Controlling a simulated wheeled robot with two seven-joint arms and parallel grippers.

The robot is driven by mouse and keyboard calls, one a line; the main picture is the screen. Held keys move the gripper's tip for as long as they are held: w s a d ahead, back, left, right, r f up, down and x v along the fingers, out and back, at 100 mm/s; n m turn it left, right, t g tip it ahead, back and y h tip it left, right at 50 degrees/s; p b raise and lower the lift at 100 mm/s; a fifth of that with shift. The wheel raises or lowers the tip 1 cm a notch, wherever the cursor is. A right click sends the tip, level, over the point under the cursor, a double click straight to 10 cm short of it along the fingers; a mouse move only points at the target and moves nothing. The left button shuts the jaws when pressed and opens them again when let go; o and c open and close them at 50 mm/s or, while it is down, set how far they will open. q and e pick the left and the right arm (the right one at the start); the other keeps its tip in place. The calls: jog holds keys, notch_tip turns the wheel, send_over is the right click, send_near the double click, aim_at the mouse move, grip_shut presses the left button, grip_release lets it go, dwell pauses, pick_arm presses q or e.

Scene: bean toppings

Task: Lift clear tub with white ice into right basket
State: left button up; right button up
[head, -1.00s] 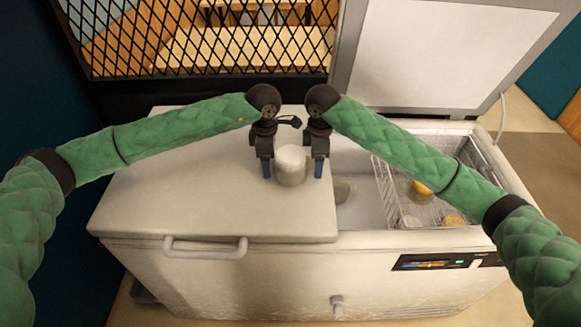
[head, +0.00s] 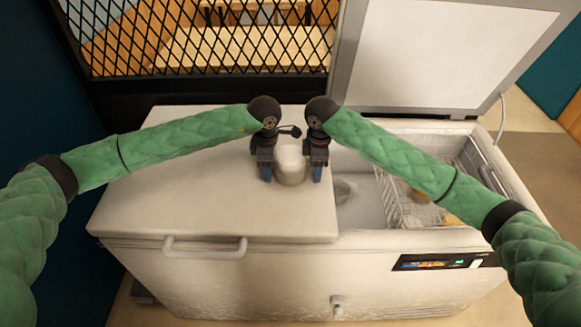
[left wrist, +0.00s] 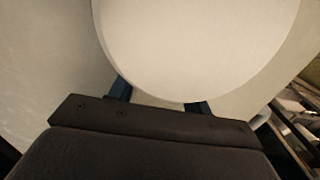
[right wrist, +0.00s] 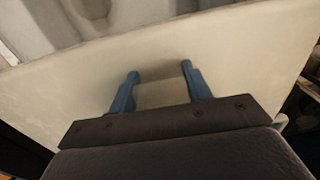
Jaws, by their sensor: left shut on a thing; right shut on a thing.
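The tub (head: 291,166), a pale round container with a white top, stands on the closed left part of the freezer lid, near its right edge. My left gripper (head: 266,172) is at the tub's left side, shut on it. My right gripper (head: 316,172) is at its right side, shut on it. In the left wrist view the tub (left wrist: 200,45) fills the space over my fingers. In the right wrist view my blue fingers (right wrist: 158,88) show against a pale surface, and the tub's outline is not clear. The right wire basket (head: 393,208) is inside the open freezer, partly hidden by my right arm.
The white freezer (head: 250,275) has a raised lid (head: 445,55) at the back right. Another container (head: 344,190) sits inside, left of the basket. Yellowish items (head: 452,220) lie in the basket. A black mesh fence (head: 210,50) stands behind. The lid left of the tub is clear.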

pick_arm(q)
jog(key=shift+r, duration=0.2)
pick_arm(e)
jog(key=shift+r, duration=0.2)
